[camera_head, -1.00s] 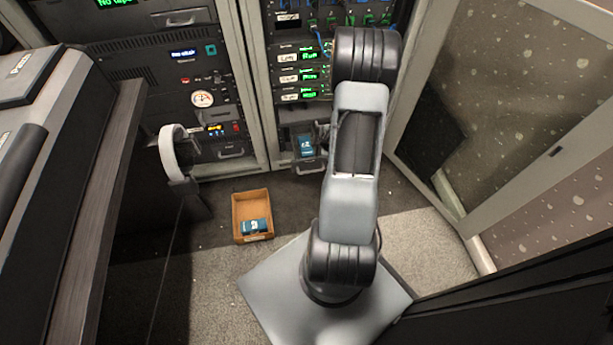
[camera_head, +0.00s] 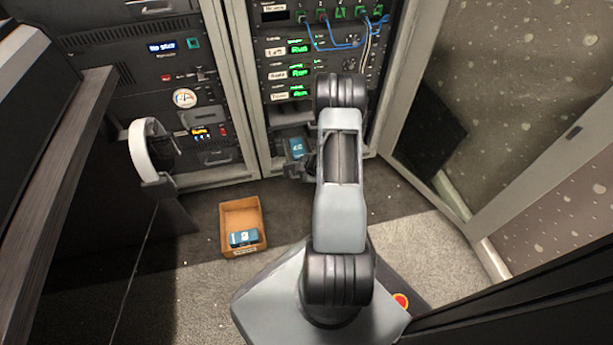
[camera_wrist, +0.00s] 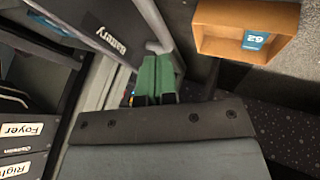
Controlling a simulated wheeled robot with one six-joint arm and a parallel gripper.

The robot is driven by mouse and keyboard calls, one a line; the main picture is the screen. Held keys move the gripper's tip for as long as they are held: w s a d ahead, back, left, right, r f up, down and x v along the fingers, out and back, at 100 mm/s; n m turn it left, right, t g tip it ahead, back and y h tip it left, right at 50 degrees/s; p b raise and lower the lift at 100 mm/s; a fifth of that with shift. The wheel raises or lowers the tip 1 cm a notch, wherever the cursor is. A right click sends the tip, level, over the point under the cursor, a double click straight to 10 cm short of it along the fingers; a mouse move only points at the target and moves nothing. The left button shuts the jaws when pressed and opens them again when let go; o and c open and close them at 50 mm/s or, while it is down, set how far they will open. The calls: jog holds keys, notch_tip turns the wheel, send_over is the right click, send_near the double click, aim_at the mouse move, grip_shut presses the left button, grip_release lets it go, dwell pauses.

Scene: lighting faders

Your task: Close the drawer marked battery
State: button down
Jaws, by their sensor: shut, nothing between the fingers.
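The drawer marked Battery shows its grey labelled front (camera_wrist: 100,28) at the upper left of the wrist view. In the head view the drawer stands open low in the right rack, with a blue battery (camera_head: 297,147) visible inside. My gripper shows in the wrist view as green fingers (camera_wrist: 158,66), shut and empty, just beside the drawer front near a pale handle-like part. I cannot tell whether they touch. In the head view my gripper (camera_head: 298,170) is dark and small at the drawer's front, partly hiding it.
An orange-brown open box (camera_head: 228,214) with another blue battery (camera_head: 243,238) sits on the floor left of my base. A glass door frame (camera_head: 440,200) stands to the right.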

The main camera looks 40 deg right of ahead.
jog(key=w, duration=0.1)
jog(key=w+d, duration=0.1)
jog(key=shift+w+d+r, duration=0.15)
jog(key=shift+w+d, duration=0.05)
jog(key=shift+w, duration=0.15)
